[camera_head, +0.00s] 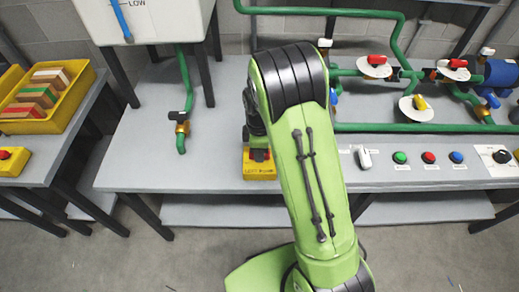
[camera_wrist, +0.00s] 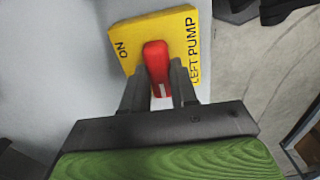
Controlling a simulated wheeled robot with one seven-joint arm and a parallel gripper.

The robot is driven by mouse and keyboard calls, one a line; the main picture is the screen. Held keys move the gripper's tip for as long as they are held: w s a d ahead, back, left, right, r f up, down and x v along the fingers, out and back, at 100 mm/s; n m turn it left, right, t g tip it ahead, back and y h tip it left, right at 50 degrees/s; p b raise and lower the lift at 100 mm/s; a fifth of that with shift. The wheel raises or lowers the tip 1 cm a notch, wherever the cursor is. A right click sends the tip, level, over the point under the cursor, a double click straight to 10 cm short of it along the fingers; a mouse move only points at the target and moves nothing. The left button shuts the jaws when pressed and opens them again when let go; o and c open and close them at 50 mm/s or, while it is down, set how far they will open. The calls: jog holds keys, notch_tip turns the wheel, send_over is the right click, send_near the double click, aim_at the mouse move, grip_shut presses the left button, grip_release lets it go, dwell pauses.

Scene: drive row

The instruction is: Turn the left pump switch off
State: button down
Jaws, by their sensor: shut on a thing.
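The left pump switch box (camera_head: 262,171) is a yellow block near the front edge of the grey bench, partly hidden by my arm in the head view. In the wrist view its yellow face (camera_wrist: 180,26) carries the words "LEFT PUMP" along the right side and "ON" at the left. A red handle (camera_wrist: 156,52) with a white stripe stands on this face. My gripper (camera_wrist: 161,82) has one dark finger on each side of the handle and is shut on it. The striped end lies toward my palm, not at the "ON" word. No "OFF" word shows.
At the right are a white switch (camera_head: 365,158), green, red and blue buttons, and green pipes (camera_head: 430,128) with valves. Another yellow switch box (camera_head: 12,161) and a yellow bin (camera_head: 78,85) of boards stand on the left table. Bench left of the switch is clear.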

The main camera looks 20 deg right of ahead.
jog(key=shift+n, duration=0.3)
jog(key=c, duration=0.9)
grip_release()
jog(key=shift+r, duration=0.1)
notch_tip(320, 180, up, 16)
jog(key=p, duration=0.4)
jog(key=shift+f+p, duration=0.2)
jog(key=shift+p, duration=0.15)
